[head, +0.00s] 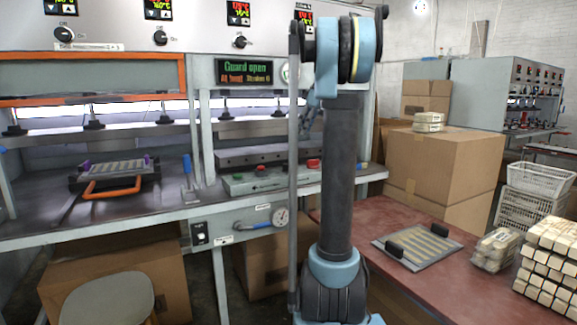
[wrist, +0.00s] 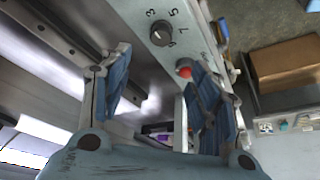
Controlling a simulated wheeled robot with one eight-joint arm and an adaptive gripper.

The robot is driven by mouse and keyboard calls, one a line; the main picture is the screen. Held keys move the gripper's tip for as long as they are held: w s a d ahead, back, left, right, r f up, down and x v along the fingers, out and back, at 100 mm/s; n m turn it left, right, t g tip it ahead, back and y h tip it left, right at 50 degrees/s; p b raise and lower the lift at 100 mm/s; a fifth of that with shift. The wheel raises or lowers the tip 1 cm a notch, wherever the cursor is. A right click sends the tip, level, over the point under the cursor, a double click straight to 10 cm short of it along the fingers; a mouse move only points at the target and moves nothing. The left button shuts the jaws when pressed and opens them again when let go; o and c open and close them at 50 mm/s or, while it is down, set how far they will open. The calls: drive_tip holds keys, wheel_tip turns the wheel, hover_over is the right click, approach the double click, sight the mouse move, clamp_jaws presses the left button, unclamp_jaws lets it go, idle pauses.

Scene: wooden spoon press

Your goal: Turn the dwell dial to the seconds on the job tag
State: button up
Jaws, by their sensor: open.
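A dark round dial (wrist: 161,34) with the numbers 3, 5 and 7 around it shows at the top of the wrist view, on a pale panel. I cannot read clearly where its pointer stands. My gripper (wrist: 159,60) is open and empty, with its two blue fingers spread below the dial and apart from it. In the head view my gripper (head: 312,118) is partly hidden behind my arm, in front of the press. The dial is not clearly visible there. I cannot make out a job tag for certain.
A red button (wrist: 184,68) sits below the dial, near the right finger. The press display (head: 247,71) reads "Guard open". Black knobs (head: 160,37) line the upper panel. A red table (head: 420,278) with a slotted tray (head: 417,247) and stacked bundles (head: 555,255) stands at right.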

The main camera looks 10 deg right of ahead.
sight(287, 167)
drive_tip(key=x, duration=1.7)
drive_tip(key=c, duration=1.1)
